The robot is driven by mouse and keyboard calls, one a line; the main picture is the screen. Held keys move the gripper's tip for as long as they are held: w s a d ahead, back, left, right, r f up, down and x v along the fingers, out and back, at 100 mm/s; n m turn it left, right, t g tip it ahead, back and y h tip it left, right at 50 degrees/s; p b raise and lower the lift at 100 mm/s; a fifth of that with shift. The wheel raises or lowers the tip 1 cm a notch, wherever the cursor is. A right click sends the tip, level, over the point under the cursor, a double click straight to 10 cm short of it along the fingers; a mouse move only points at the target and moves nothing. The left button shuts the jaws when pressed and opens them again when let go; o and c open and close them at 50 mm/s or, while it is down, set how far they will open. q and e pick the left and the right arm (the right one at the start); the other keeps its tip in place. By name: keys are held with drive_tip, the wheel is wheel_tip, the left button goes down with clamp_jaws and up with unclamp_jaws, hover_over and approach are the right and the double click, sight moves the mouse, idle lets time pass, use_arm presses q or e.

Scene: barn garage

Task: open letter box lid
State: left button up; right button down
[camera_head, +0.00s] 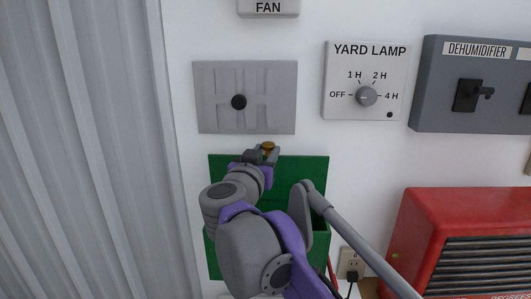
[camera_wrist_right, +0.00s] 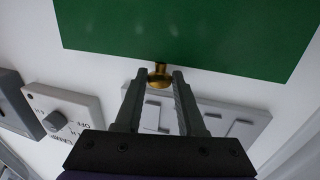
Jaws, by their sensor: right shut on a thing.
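The green letter box (camera_head: 300,172) is on the white wall, largely covered by my right arm. A brass knob (camera_head: 268,147) shows at the upper edge of its green panel. In the right wrist view the flat green panel (camera_wrist_right: 190,35) fills the top, and the brass knob (camera_wrist_right: 160,76) sticks out from its edge. My right gripper (camera_head: 265,155) is at that edge. In the wrist view its fingers (camera_wrist_right: 158,85) stand on either side of the knob, shut on it. How far the lid is tilted is hard to tell. My left gripper is out of view.
A grey plate (camera_head: 215,115) with a black knob is just above the box. The yard lamp dial plate (camera_head: 340,105) and dark dehumidifier box (camera_head: 440,100) are to the right. A red heater (camera_head: 420,225) is at lower right. Corrugated metal (camera_head: 80,150) covers the left.

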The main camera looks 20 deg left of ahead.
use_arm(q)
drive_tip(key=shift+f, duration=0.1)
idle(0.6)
use_arm(e)
drive_tip(key=shift+s+d+f+t+b, duration=0.15)
drive_tip(key=shift+s+f+t+b, duration=0.2)
drive_tip(key=shift+s+t+b, duration=0.2)
drive_tip(key=shift+s+d+f, duration=0.1)
drive_tip(key=shift+s+d, duration=0.05)
drive_tip(key=shift+s, duration=0.45)
drive_tip(key=shift+s+d+f, duration=0.1)
drive_tip(key=shift+s+d, duration=0.05)
drive_tip(key=shift+s, duration=0.4)
drive_tip(key=c, duration=0.5)
unclamp_jaws()
drive_tip(key=shift+w, duration=0.25)
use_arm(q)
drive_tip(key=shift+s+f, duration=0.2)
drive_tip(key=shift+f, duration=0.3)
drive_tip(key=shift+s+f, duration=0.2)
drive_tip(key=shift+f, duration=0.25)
use_arm(e)
drive_tip(key=shift+s, duration=0.15)
